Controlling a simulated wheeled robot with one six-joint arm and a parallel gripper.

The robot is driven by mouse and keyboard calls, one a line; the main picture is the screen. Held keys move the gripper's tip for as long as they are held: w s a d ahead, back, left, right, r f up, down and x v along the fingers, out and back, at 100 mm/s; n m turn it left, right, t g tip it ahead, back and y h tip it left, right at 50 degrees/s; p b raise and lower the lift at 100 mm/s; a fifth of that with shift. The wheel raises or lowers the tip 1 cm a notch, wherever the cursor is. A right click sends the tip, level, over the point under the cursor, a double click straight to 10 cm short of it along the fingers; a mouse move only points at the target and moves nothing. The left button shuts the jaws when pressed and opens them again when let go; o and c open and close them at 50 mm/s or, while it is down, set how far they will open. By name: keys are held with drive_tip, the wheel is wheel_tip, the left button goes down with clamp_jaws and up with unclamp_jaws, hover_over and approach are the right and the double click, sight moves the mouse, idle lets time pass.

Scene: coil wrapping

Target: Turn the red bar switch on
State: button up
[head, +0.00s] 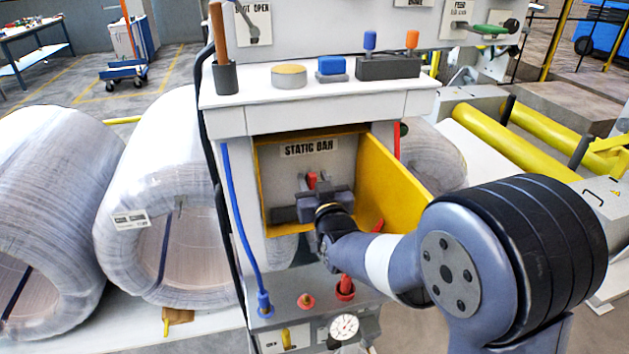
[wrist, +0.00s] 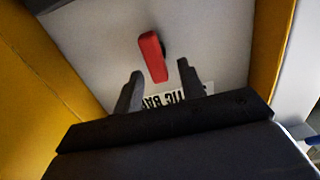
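The red bar switch (wrist: 153,57) is a short red lever on the grey back wall of an open yellow-edged box. In the wrist view it stands near upright, slightly tilted, just beyond my fingertips. It also shows in the head view (head: 312,180), partly hidden by my gripper. My gripper (wrist: 158,78) is open, with its two fingers apart and pointing at the back wall. The lever lies between the lines of the fingers, and nothing is held. I cannot tell whether a finger touches it. A "STATIC BAR" label (head: 309,148) sits above the switch in the head view.
The yellow box door (head: 392,185) stands open to the right, close to my arm. A shelf (head: 320,95) above the box holds several buttons and knobs. Wrapped coils (head: 160,190) stand to the left. A blue hose (head: 240,225) runs down beside the box.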

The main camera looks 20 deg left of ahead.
clamp_jaws()
drive_tip(key=shift+f+b, duration=0.15)
drive_tip(key=shift+b, duration=0.4)
drive_tip(key=m+b, duration=0.5)
drive_tip(key=b, duration=0.2)
drive_tip(key=d+f+m+b, duration=0.1)
drive_tip(key=m+b, duration=0.4)
drive_tip(key=b, duration=0.3)
drive_tip(key=w+m+b, duration=0.1)
drive_tip(key=m+b, duration=0.4)
drive_tip(key=b, duration=0.2)
drive_tip(key=shift+d+f+b, duration=0.25)
drive_tip(key=shift+d+b, duration=0.1)
drive_tip(key=shift+b, duration=0.05)
drive_tip(key=shift+f+m+b, duration=0.1)
drive_tip(key=shift+m+b, duration=0.55)
drive_tip(key=shift+m, duration=1.05)
